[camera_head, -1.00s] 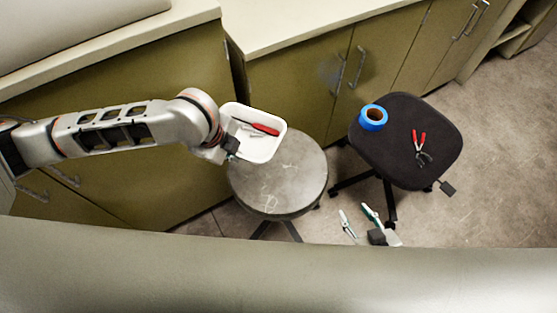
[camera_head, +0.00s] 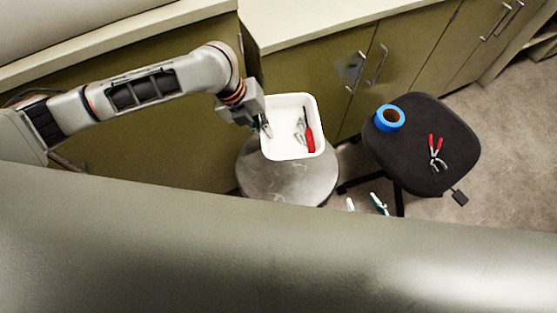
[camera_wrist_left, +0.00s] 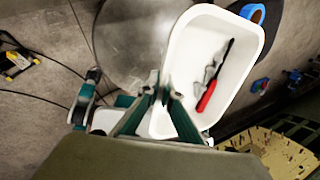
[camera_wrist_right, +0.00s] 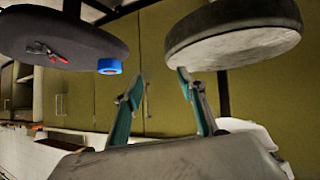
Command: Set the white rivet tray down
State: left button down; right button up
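The white tray (camera_head: 284,108) is held out over the round grey stool (camera_head: 285,184). It covers the far part of the seat in the head view. A red-handled tool (camera_head: 310,138) and small silver pieces lie inside. My left gripper (camera_head: 264,126) is shut on the tray's left wall; its fingers pinch that wall in the left wrist view (camera_wrist_left: 162,92). In the upside-down right wrist view, a white shape (camera_wrist_right: 250,130), seemingly the tray, stands apart from the stool seat (camera_wrist_right: 235,45). My right gripper (camera_wrist_right: 161,76) is open and empty near the stools.
A black stool (camera_head: 410,165) to the right carries blue tape (camera_head: 388,118) and red-handled pliers (camera_head: 436,153). Green cabinets (camera_head: 330,85) with a pale counter (camera_head: 310,22) stand behind. A large curved grey panel (camera_head: 250,255) fills the foreground and hides much below.

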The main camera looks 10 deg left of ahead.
pick_arm(q)
jog(key=b, duration=0.3)
send_over(271, 167)
jog(key=a, duration=0.1)
notch_tip(271, 167, down, 14)
jog(key=shift+s+a+r, duration=0.1)
jog(key=shift+r, duration=0.1)
jog(key=shift+f, duration=0.7)
notch_tip(271, 167, down, 4)
jog(key=shift+r+b, duration=0.25)
jog(key=shift+b, duration=0.35)
jog(key=shift+f, duration=0.25)
jog(key=c, duration=2.6)
grip_release()
jog(key=shift+o, duration=0.2)
